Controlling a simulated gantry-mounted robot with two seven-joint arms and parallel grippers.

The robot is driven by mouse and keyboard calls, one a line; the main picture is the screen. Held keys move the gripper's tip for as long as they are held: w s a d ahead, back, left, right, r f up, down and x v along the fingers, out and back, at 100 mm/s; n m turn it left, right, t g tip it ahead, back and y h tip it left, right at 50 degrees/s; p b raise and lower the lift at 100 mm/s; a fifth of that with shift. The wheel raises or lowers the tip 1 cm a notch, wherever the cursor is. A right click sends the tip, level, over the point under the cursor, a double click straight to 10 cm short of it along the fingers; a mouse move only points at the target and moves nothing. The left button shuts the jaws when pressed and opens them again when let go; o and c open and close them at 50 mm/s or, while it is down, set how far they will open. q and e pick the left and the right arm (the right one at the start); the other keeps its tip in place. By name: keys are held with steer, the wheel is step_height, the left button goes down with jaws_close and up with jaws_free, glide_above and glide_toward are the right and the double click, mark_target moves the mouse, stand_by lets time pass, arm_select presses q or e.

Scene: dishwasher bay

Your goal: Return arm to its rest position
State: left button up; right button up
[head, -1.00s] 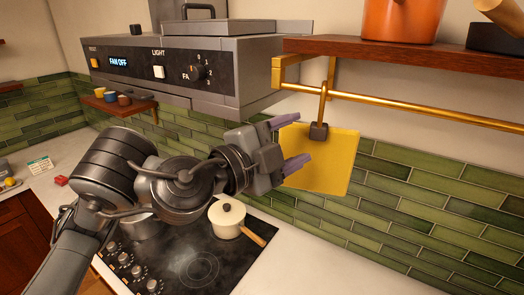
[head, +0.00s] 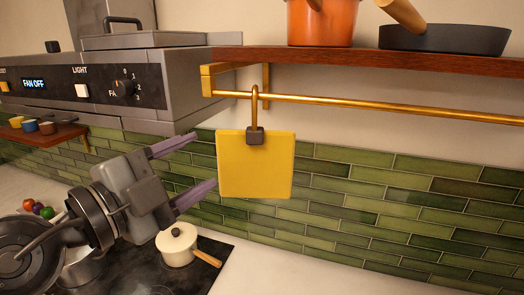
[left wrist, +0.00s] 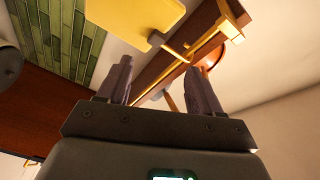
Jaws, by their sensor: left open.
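My left gripper (head: 204,168) is open and empty in the head view, its two purple-grey fingers spread wide and pointing right. The yellow square cloth or pad (head: 255,172) hangs by a hook from the brass rail, just right of the fingertips and apart from them in the picture. In the left wrist view the two fingers (left wrist: 160,85) stand apart with nothing between them close by. The yellow square (left wrist: 135,18) shows at the top there. My right gripper is in neither current view.
The brass rail (head: 380,108) runs under a wooden shelf (head: 380,64) holding an orange pot (head: 320,25) and a dark pan (head: 445,40). The range hood (head: 190,85) is above left. A cream pot (head: 178,246) sits on the black cooktop below. The counter at right is clear.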

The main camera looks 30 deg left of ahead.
arm_select(q)
steer(key=w+d+f+g+h, duration=0.1)
steer(key=d+f+g, duration=0.25)
steer(key=f, duration=0.85)
steer(key=w+d+f+g+h, duration=0.1)
steer(key=d+f+g, duration=0.3)
steer(key=f, duration=0.8)
steer(key=s+d+f+n+g+h, duration=0.1)
steer(key=s+d+f+n+h, duration=0.15)
steer(key=s+d+f, duration=0.4)
steer(key=s+d+f+n+g+h, duration=0.2)
steer(key=s+d+f+n, duration=0.15)
steer(key=d+f, duration=0.6)
steer(key=s+a+f+n+g+y, duration=0.2)
steer(key=s+a+f+n+y, duration=0.25)
steer(key=a+f, duration=0.45)
steer(key=s+a+f+n+g+y, duration=0.25)
steer(key=a+f+n+y, duration=0.35)
steer(key=a, duration=0.5)
step_height(320, 180, up, 15)
steer(key=m+h+p, duration=0.1)
steer(key=m+p, duration=0.2)
steer(key=p, duration=1.3)
steer(key=shift+s+f+m+t, duration=0.2)
steer(key=shift+s+m+t, duration=0.05)
steer(key=shift+m+t, duration=0.1)
